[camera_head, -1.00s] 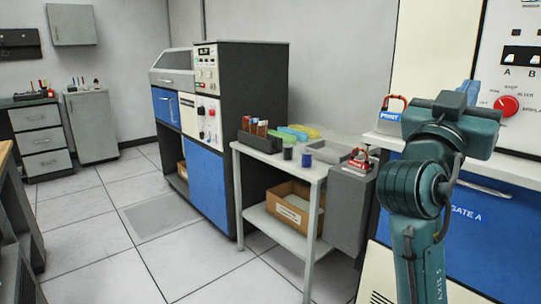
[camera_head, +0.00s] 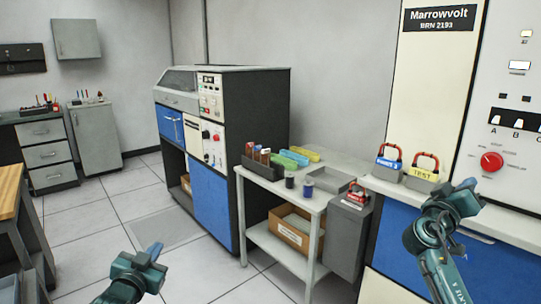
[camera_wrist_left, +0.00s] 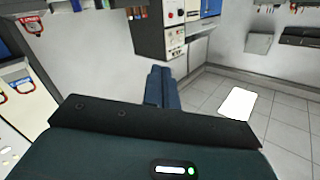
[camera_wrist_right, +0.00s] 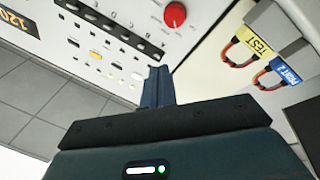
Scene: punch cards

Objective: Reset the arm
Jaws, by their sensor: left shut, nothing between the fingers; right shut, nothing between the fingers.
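My left gripper (camera_head: 153,252) is low at the bottom of the head view, over the floor and apart from any furniture. Its blue fingers (camera_wrist_left: 160,87) are together and empty in the left wrist view. My right gripper (camera_head: 467,187) is at the right of the head view, in front of the blue and cream cabinet. Its fingers (camera_wrist_right: 157,86) are also together and empty in the right wrist view, with the cabinet's control panel beyond them.
Grey blocks with red handles, one labelled TEST (camera_head: 420,173), stand on the cabinet ledge. A white side table (camera_head: 268,170) holds a card rack, coloured boxes and spools. A wooden-topped bench (camera_head: 10,190) is at the left edge. The tiled floor (camera_head: 90,235) is open between.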

